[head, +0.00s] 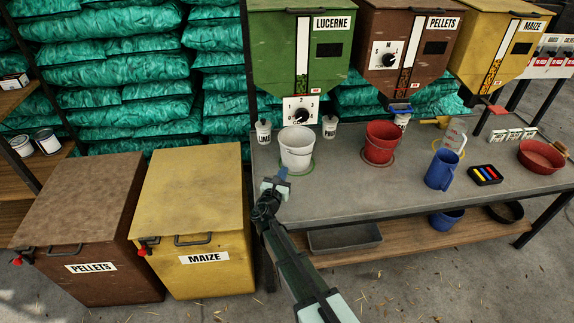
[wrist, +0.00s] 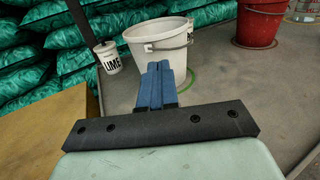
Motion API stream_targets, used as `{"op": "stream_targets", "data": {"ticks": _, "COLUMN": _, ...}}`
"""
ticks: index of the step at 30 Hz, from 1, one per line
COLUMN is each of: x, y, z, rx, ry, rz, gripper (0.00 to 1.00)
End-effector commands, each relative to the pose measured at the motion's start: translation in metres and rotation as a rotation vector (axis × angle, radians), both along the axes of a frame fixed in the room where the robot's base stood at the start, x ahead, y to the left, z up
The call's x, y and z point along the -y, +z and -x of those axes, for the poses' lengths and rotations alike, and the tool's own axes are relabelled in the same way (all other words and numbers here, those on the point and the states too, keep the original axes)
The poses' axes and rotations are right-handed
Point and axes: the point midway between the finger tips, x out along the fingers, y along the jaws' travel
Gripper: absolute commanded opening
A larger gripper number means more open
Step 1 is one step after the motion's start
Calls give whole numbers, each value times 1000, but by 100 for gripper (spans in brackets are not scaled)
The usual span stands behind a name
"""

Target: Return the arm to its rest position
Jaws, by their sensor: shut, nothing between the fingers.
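My gripper (head: 283,173) is at the front left edge of the grey bench (head: 335,197), just in front of the white bucket (head: 297,148). Its blue fingers are together and empty; they show closed in the wrist view (wrist: 157,80). The white bucket stands upright inside a green ring on the bench, and it also shows just beyond the fingertips in the wrist view (wrist: 160,48). I cannot tell whether the fingertips touch it. My arm reaches up from the bottom of the head view.
A lime pot (head: 263,132) stands left of the bucket, a red bucket (head: 381,143) and blue jug (head: 442,169) to the right. The yellow maize bin (head: 195,205) and brown pellets bin (head: 85,215) stand left of the bench. The lucerne hopper (head: 270,50) hangs above.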

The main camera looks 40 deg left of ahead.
Motion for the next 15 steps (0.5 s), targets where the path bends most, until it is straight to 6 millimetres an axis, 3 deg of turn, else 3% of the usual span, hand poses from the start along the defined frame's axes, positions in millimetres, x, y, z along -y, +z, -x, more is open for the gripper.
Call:
{"op": "stream_targets", "data": {"ticks": 6, "x": 9, "y": 1, "z": 22, "rx": 0, "ry": 0, "rz": 0, "gripper": 0}}
{"op": "stream_targets", "data": {"ticks": 15, "x": 10, "y": 0, "z": 28, "rx": 0, "ry": 0, "rz": -1, "gripper": 0}}
